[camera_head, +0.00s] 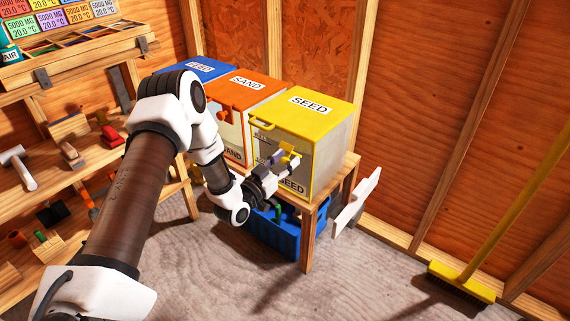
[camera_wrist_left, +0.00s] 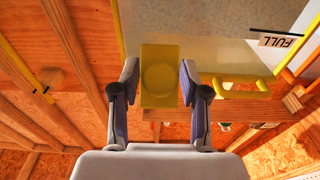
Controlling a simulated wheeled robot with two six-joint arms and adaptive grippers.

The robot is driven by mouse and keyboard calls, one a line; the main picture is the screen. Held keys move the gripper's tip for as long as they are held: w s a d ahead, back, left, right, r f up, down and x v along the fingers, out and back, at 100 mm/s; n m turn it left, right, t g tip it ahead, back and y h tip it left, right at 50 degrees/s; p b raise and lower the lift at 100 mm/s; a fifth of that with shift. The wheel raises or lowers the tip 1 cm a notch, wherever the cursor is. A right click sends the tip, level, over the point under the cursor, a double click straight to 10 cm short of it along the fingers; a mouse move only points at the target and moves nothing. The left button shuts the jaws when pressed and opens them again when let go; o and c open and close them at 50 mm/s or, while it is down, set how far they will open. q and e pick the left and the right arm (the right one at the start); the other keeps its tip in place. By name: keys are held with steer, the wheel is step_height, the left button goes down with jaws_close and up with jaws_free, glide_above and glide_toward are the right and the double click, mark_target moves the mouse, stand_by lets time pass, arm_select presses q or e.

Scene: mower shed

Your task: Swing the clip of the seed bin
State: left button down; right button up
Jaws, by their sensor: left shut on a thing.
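The seed bin (camera_head: 322,118) is a pale box with a yellow lid and yellow edges, labelled SEED, at the right end of a row of bins. Its lid looks shut. The yellow clip (camera_head: 287,149) is on the bin's front, partly covered by my left gripper (camera_head: 283,160). In the left wrist view the clip (camera_wrist_left: 160,62) is a yellow plate with a round boss. It sits between the two fingers of my left gripper (camera_wrist_left: 158,83), which is shut on it. My right gripper is not in view.
An orange SAND bin (camera_head: 257,90) and a blue FEED bin (camera_head: 207,66) stand to the left on the same wooden stand (camera_head: 307,243). A blue crate (camera_head: 284,236) sits beneath. A white panel (camera_head: 354,203) is beside the stand. A yellow broom (camera_head: 462,283) leans at the right.

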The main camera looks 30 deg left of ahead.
arm_select(q)
steer(key=shift+f+t+b, duration=0.3)
steer(key=shift+f+b, duration=0.05)
steer(key=shift+f, duration=0.15)
steer(key=shift+r, duration=0.3)
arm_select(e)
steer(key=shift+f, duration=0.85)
arm_select(q)
steer(key=c, duration=0.8)
jaws_free()
steer(key=s, duration=0.4)
steer(key=s+f, duration=0.1)
steer(key=s, duration=0.3)
steer(key=s+a+f, duration=0.1)
steer(key=s, duration=0.2)
steer(key=shift+s, duration=0.4)
